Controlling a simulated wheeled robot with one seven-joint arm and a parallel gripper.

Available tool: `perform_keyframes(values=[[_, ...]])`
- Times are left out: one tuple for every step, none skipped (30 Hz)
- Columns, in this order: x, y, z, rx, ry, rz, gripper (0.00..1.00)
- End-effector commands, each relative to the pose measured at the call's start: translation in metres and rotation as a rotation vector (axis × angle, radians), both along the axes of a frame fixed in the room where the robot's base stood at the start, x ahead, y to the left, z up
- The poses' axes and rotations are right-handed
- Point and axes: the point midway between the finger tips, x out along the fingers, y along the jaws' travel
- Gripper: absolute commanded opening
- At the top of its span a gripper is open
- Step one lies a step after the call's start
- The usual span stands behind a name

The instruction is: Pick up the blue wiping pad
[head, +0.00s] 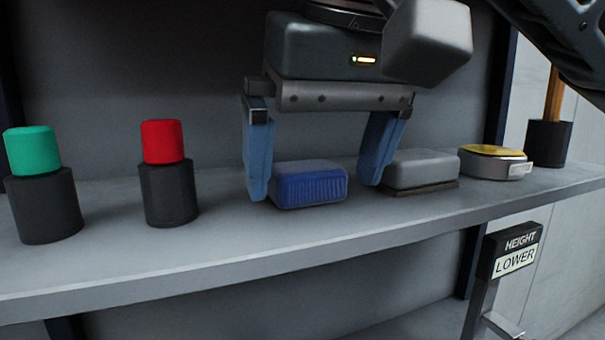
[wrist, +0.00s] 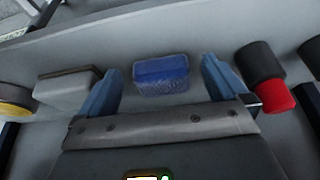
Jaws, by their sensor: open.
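The blue wiping pad (head: 308,184) is a small blue block with a ribbed front, lying on the grey shelf (head: 250,240). My gripper (head: 314,190) is open, with one blue finger on each side of the pad. In the head view the left finger is close to the pad's left end, and a gap shows between the pad and the right finger. In the wrist view the pad (wrist: 161,75) lies between the fingertips of my gripper (wrist: 162,75), with gaps on both sides. I cannot tell whether the fingertips touch the shelf.
A grey block on a dark base (head: 421,170) sits close to the right finger. Farther right are a round yellow-topped tin (head: 493,162) and a dark cup (head: 547,144). A red-capped black cylinder (head: 167,190) and a green-capped one (head: 46,205) stand left. A HEIGHT LOWER sign (head: 515,250) is below.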

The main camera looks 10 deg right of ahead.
Motion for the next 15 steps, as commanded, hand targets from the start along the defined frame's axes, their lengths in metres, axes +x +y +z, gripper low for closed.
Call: perform_keyframes(values=[[0.009, 0.002, 0.003, -0.001, 0.002, -0.004, 1.00], [0.013, 0.003, 0.003, -0.001, 0.002, -0.004, 1.00], [0.019, 0.004, 0.003, 0.000, 0.001, -0.002, 1.00], [0.023, 0.005, 0.002, 0.000, 0.001, -0.003, 1.00], [0.026, 0.005, 0.002, -0.001, 0.001, -0.003, 1.00], [0.027, 0.005, -0.003, -0.003, 0.000, -0.001, 1.00], [0.028, 0.005, -0.005, -0.001, 0.000, 0.000, 1.00], [0.028, 0.005, -0.007, -0.002, 0.001, -0.001, 1.00], [0.029, 0.005, -0.009, -0.002, 0.001, -0.002, 1.00], [0.029, 0.005, -0.010, -0.002, 0.001, -0.002, 1.00], [0.029, 0.005, -0.011, -0.001, 0.001, -0.001, 1.00], [0.029, 0.005, -0.011, -0.001, 0.001, -0.001, 1.00], [0.029, 0.005, -0.011, -0.001, 0.000, -0.001, 1.00], [0.029, 0.005, -0.011, -0.001, 0.000, -0.001, 1.00], [0.029, 0.005, -0.011, -0.001, 0.000, -0.001, 1.00]])
